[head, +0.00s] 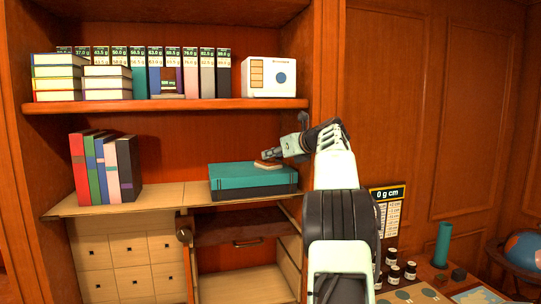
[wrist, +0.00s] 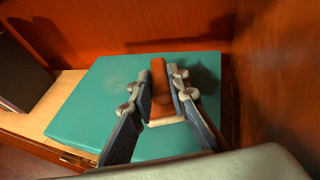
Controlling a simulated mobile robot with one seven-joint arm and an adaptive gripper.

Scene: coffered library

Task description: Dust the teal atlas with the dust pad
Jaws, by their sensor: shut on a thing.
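The teal atlas (head: 242,177) lies flat on a dark book or box (head: 257,191) on the light wooden shelf. In the wrist view its teal cover (wrist: 97,98) fills the middle, with a faint paler patch near its upper left. The dust pad (head: 267,164) has a brown handle and a pale base, and is over the right part of the cover. My gripper (head: 280,155) is shut on the pad's brown handle (wrist: 158,75). The pale base (wrist: 166,121) seems to rest on the cover, though contact is not certain.
Several upright books (head: 103,169) stand left on the same shelf. A white box (head: 269,77) and rows of binders (head: 180,73) are on the shelf above. The cabinet's right wall (wrist: 275,70) is close to my gripper. Small jars (head: 409,271) and a teal cylinder (head: 442,244) stand at lower right.

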